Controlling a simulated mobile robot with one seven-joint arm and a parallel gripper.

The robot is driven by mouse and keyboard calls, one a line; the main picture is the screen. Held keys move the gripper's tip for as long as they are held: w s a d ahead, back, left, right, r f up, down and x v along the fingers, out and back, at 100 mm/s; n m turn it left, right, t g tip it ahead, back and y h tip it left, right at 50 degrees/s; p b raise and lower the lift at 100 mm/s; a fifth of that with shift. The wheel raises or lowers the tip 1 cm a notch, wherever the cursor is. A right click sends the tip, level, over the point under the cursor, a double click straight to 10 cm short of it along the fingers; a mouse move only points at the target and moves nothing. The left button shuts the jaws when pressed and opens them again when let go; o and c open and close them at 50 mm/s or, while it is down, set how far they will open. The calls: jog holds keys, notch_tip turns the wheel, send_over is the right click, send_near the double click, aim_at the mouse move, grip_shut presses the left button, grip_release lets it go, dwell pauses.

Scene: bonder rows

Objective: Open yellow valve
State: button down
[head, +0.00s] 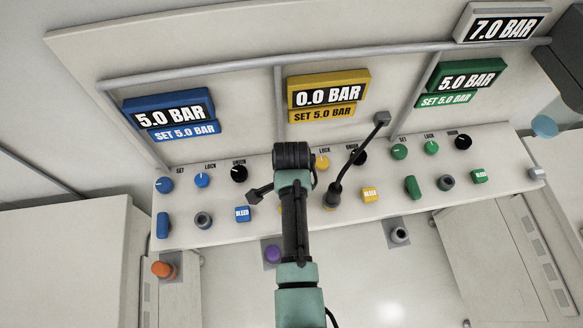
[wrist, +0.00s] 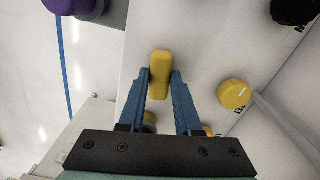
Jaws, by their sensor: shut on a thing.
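The yellow valve handle (wrist: 160,72) is a rounded, elongated block in the wrist view. My gripper (wrist: 160,77) is shut on it, with one blue finger against each long side. The handle lies lengthwise, roughly in line with the fingers. In the head view my arm covers the handle and the fingertips. The yellow gauge (head: 328,94) there reads 0.0 BAR, with SET 5.0 BAR below it.
A blue handle (head: 162,225) and a green handle (head: 413,187) sit on the same sloped panel. Blue (head: 169,113) and green (head: 468,76) gauges read 5.0 BAR. A yellow bleed button (head: 370,195) is right of my arm. A yellow knob (wrist: 235,93) is near my gripper.

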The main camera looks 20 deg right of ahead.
jog(key=n+p, duration=0.1)
jog(key=n, duration=0.3)
jog(key=shift+r+n, duration=0.1)
jog(key=shift+n, duration=0.2)
jog(key=n+p, duration=0.1)
jog(key=n, duration=0.2)
jog(key=shift+n, duration=0.3)
jog(key=n+p, duration=0.1)
jog(key=n, duration=0.3)
jog(key=shift+n, duration=1.8)
jog(key=c, duration=0.6)
grip_release()
notch_tip(320, 180, up, 13)
jog(key=b, duration=0.1)
